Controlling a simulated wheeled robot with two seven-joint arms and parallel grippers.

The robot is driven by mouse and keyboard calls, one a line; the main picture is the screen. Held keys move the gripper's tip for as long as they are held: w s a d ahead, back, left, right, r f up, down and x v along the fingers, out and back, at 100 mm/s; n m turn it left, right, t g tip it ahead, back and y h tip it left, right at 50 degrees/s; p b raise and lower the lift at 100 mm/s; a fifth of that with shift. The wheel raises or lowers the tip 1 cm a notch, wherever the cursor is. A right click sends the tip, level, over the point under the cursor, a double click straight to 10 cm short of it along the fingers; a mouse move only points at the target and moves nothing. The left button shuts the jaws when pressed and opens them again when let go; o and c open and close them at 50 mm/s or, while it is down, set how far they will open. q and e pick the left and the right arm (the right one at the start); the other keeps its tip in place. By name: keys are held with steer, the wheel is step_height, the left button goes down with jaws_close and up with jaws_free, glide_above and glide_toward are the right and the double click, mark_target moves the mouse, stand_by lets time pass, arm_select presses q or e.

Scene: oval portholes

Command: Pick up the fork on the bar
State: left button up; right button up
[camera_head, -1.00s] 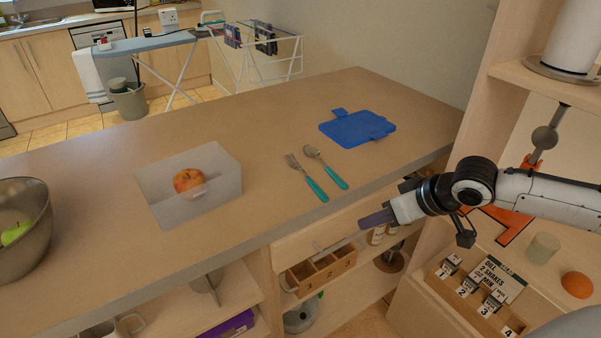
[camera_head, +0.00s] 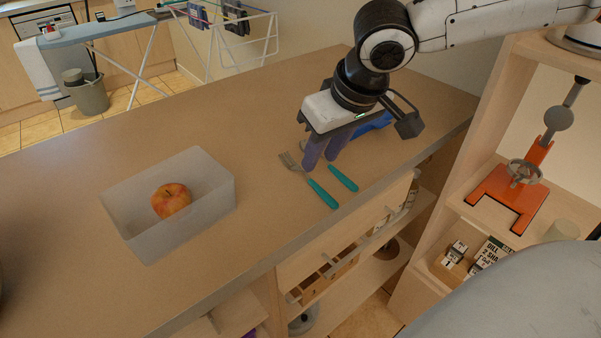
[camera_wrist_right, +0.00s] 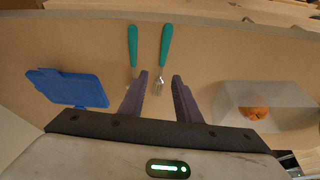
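The fork (camera_head: 310,182) lies on the bar (camera_head: 240,122), with metal tines and a teal handle. My right gripper (camera_head: 323,160) is above the bar, just beside the fork and over the spoon's head end. In the right wrist view the fork (camera_wrist_right: 164,50) has its tines between the two open purple fingers of my right gripper (camera_wrist_right: 160,84), with nothing held. The spoon (camera_head: 343,178) lies next to the fork on its right; its teal handle also shows in the wrist view (camera_wrist_right: 133,45), its bowl partly hidden by a finger. My left gripper is not in view.
A translucent bin (camera_head: 130,222) with an apple (camera_head: 171,200) stands left on the bar. A blue cutting board (camera_wrist_right: 68,88) lies on the spoon's other side, mostly hidden by my gripper in the head view. The bar's front edge is close to the cutlery handles.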

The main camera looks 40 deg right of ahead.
mark_target(308, 176)
steer(key=shift+b+x, duration=0.45)
steer(key=shift+x, duration=2.75)
steer(key=shift+w+a+r, duration=0.1)
steer(key=shift+w, duration=0.05)
jaws_close()
